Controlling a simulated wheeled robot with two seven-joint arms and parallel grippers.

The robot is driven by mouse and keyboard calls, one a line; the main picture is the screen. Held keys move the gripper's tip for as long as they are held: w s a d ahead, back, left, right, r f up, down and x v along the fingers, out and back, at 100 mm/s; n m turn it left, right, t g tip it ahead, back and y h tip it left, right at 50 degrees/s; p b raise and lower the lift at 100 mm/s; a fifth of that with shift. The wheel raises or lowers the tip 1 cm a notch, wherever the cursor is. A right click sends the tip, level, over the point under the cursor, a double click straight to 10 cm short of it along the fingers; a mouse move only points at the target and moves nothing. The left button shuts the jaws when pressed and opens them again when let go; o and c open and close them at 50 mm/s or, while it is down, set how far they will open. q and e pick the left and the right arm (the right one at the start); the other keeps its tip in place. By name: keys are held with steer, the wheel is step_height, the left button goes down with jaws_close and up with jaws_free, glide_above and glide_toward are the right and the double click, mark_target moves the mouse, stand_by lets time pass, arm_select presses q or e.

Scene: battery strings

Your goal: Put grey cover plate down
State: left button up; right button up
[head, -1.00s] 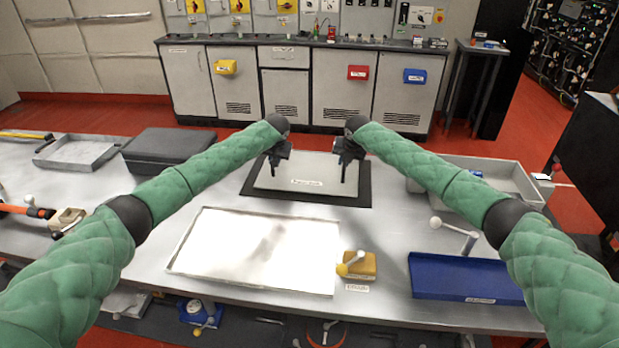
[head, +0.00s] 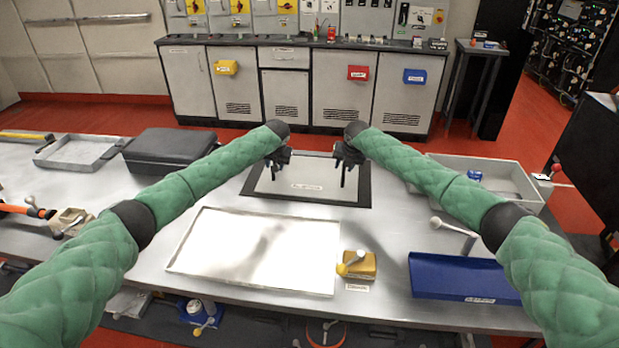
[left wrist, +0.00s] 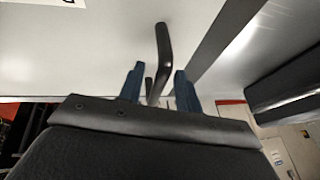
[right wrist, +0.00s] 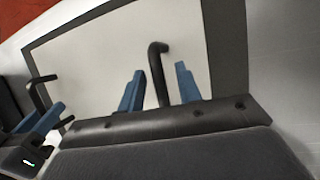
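The grey cover plate (head: 318,178) lies flat inside the black-bordered mat (head: 310,200) at the middle back of the table, its label facing me. My left gripper (head: 277,170) is over the plate's left side. In the left wrist view its blue fingers (left wrist: 160,88) stand apart, with a dark bent handle (left wrist: 163,45) between them. My right gripper (head: 346,172) is over the plate's right side. In the right wrist view its blue fingers (right wrist: 158,88) are also apart around another dark handle (right wrist: 157,65). Gaps show between the fingers and both handles.
A shiny silver tray (head: 190,262) lies in front of the mat. A yellow block (head: 362,265) and a blue tray (head: 462,293) are to its right. A black case (head: 170,146) stands left of the mat, a grey bin (head: 515,170) right of it.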

arm_select(q)
steer(key=v, duration=1.2)
arm_select(e)
steer(key=v, duration=1.2)
arm_select(q)
steer(key=shift+w, duration=0.1)
